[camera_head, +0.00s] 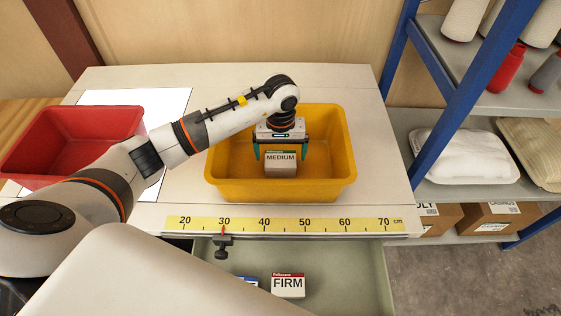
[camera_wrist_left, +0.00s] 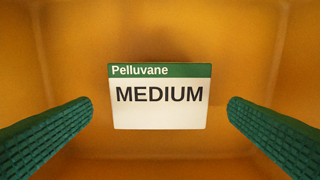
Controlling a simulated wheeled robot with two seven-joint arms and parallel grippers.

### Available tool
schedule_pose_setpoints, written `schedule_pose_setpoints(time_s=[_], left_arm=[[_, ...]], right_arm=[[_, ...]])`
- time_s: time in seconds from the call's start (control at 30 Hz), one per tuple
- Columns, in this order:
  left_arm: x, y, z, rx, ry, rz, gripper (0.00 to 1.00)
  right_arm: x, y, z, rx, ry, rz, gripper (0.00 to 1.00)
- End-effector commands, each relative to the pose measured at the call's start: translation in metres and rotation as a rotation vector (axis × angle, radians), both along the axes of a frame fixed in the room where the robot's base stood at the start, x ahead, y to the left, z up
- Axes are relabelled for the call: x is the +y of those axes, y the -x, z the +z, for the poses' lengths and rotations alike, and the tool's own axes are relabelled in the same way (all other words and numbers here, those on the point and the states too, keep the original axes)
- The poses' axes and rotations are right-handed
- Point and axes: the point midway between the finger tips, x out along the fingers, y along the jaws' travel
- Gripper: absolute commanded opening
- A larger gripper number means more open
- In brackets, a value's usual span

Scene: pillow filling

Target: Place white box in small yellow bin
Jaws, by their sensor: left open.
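The white box (camera_head: 281,163) has a green band and the word MEDIUM on its label. It is inside the yellow bin (camera_head: 335,188) on the table. My left gripper (camera_head: 284,154) reaches down into the bin with its green fingers spread on either side of the box. In the left wrist view, the box (camera_wrist_left: 160,98) sits between the two fingers (camera_wrist_left: 160,122), with a clear gap on each side. Whether the box rests fully on the bin floor is hard to tell. My right gripper is not in view.
A red bin (camera_head: 70,150) stands at the left on a white sheet. A ruler strip (camera_head: 290,224) runs along the table's front edge. Below it, an open drawer (camera_head: 345,270) holds a FIRM box (camera_head: 288,286). A blue-framed shelf (camera_head: 455,105) stands at the right.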

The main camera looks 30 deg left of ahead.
Motion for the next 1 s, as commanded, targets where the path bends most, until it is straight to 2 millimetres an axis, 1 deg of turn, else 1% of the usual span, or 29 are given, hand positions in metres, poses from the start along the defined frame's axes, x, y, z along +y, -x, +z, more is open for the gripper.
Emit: schedule_pose_setpoints(time_s=[0.03,0.2,0.3,0.4,0.57,1.0], left_arm=[[0.001,-0.001,0.01,-0.007,-0.002,-0.002,0.99],[0.001,-0.001,0.045,-0.006,-0.002,0.0,0.99],[0.0,-0.001,0.06,-0.003,0.0,-0.001,0.99],[0.0,0.0,0.07,-0.001,0.0,0.0,0.99],[0.001,0.0,0.076,0.001,-0.002,0.0,0.99],[0.0,0.0,0.077,0.0,-0.001,0.0,0.99]], right_arm=[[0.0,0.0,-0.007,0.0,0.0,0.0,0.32],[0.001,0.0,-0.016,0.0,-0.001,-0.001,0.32],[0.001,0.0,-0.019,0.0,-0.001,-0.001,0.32],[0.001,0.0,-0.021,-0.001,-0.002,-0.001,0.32],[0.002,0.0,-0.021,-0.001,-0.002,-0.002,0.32],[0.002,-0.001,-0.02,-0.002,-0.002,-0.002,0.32]])
